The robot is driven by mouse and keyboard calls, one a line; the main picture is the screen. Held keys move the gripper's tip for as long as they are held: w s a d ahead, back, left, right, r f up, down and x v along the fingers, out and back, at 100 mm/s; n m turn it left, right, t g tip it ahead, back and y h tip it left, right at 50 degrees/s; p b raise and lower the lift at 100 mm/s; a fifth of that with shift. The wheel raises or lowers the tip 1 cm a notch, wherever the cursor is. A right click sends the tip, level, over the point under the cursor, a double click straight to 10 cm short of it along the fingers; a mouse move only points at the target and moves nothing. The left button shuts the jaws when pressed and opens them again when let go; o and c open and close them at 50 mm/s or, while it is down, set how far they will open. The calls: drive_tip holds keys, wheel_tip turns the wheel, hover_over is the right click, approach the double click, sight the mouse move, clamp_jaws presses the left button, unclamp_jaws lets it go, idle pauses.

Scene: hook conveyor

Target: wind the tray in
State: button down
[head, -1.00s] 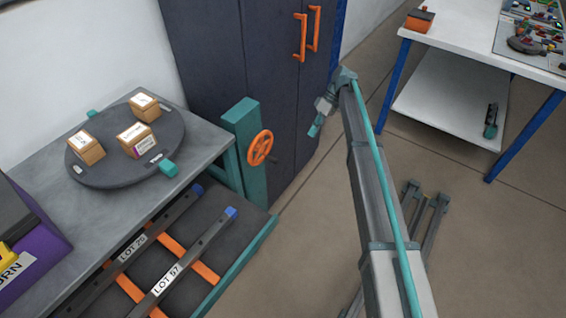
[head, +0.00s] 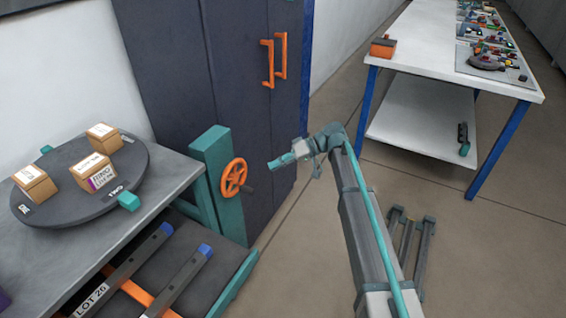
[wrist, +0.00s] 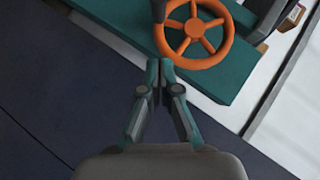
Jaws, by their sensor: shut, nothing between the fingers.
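An orange handwheel (head: 233,178) with a dark crank handle (head: 250,193) is mounted on a teal post (head: 212,165) beside the grey bench. My gripper (head: 273,165) is shut and empty, a short way to the right of the handwheel, with its fingers pointing toward it. In the wrist view the shut fingertips (wrist: 159,66) appear just below the orange wheel (wrist: 194,34). A dark tray (head: 150,277) with a teal edge sticks out from under the bench, carrying dark bars with blue ends and orange crosspieces.
A dark turntable (head: 75,205) with several small boxes stands on the bench (head: 150,205). A dark cabinet (head: 210,70) with orange handles is behind the wheel.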

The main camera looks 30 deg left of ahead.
sight(240, 180)
drive_tip(key=s+a+f, duration=0.3)
drive_tip(key=s+f, duration=0.1)
drive_tip(key=s, duration=0.2)
drive_tip(key=shift+s+f, duration=0.25)
drive_tip(key=shift+s, duration=0.05)
drive_tip(key=shift+s, duration=0.15)
